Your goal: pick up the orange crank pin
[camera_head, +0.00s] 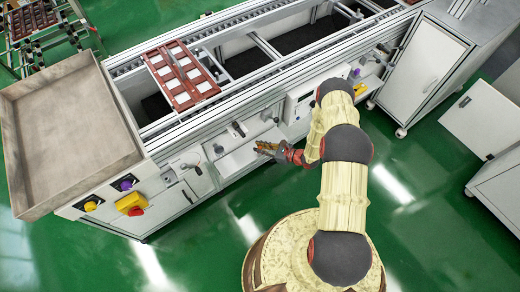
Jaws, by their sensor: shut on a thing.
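My gripper (273,150) is at the front face of the conveyor machine, near the middle of the head view. Its red and black fingers point left and are shut on the orange crank pin (264,146). The pin shows only as a small orange-brown piece at the fingertips, and the fingers hide part of it. A white ledge (238,158) on the machine's front lies just left of and below the gripper. I cannot tell whether the pin touches it.
The conveyor (232,62) runs diagonally behind the gripper, with red-brown trays (180,73) on it. A large grey bin (68,135) stands at left, above a yellow-and-red switch (131,204). White cabinets (424,70) stand at right. Green floor (205,255) in front is clear.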

